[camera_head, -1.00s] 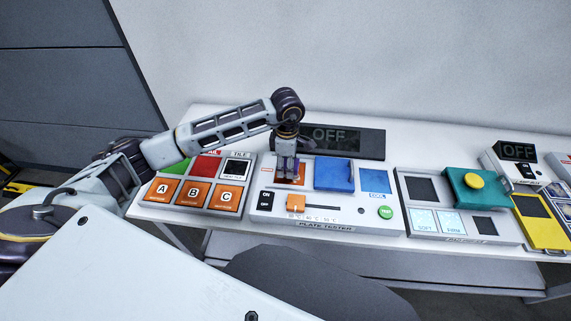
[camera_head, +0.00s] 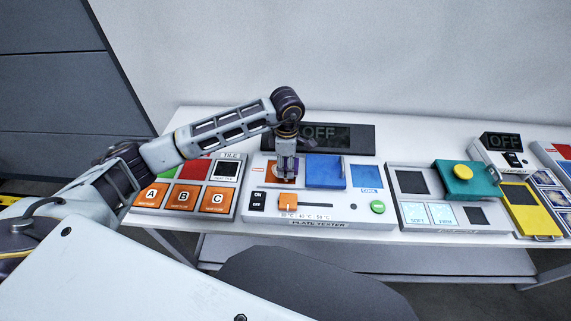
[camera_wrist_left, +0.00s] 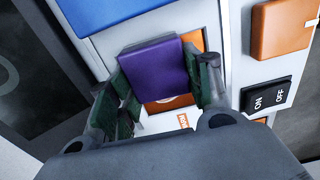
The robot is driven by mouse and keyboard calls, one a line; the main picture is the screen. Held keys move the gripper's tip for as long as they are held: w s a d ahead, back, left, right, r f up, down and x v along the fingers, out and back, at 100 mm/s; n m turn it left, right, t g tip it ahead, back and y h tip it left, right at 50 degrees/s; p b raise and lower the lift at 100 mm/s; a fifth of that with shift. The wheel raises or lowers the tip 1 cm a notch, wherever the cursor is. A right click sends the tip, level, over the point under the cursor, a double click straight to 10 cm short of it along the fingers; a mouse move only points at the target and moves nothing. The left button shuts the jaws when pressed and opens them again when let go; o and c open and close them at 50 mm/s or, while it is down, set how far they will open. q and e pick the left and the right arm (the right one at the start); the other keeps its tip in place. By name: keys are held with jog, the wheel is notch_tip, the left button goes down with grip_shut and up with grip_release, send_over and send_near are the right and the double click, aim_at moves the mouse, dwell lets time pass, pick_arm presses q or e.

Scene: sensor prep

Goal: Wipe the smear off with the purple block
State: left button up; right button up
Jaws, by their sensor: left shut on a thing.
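My left gripper (camera_head: 287,172) is shut on the purple block (camera_wrist_left: 158,70), which sits between its two fingers in the left wrist view. The gripper points down over the orange square (camera_head: 271,178) marked as warm-side on the plate tester (camera_head: 335,223). In the wrist view the block covers much of that orange square (camera_wrist_left: 191,42); whether it touches the surface I cannot tell. I cannot make out a smear; a small pale mark shows on the orange by the block's lower edge. My right gripper is not in view.
A blue plate (camera_head: 325,172) lies right beside the orange square. The orange slider (camera_head: 287,202) and ON/OFF switch (camera_head: 258,200) are in front. A dark OFF display (camera_head: 340,138) stands behind. Lettered orange tiles (camera_head: 183,197) lie left, a teal block (camera_head: 465,182) right.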

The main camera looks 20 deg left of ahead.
aim_at(295, 169)
pick_arm(q)
jog(key=shift+w+d+f+b, duration=0.1)
jog(key=shift+w+d+b, duration=0.1)
jog(key=shift+d, duration=0.45)
jog(key=shift+w+d+f+b, duration=0.1)
jog(key=shift+d+b, duration=0.1)
jog(key=shift+d, duration=0.4)
jog(key=shift+s, duration=0.1)
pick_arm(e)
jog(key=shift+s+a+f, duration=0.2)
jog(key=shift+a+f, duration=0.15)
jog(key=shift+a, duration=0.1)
pick_arm(q)
jog(key=shift+d+f, duration=0.1)
jog(key=shift+d, duration=0.05)
jog(key=shift+s, duration=0.1)
jog(key=shift+s+d, duration=0.35)
jog(key=shift+s, duration=0.35)
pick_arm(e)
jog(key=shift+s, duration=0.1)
pick_arm(q)
jog(key=shift+a, duration=0.2)
jog(key=shift+s+a+r, duration=0.1)
jog(key=shift+a+r, duration=0.05)
jog(key=shift+a, duration=0.55)
jog(key=shift+s+a+r, duration=0.1)
jog(key=shift+a+r, duration=0.05)
jog(key=shift+a, duration=0.55)
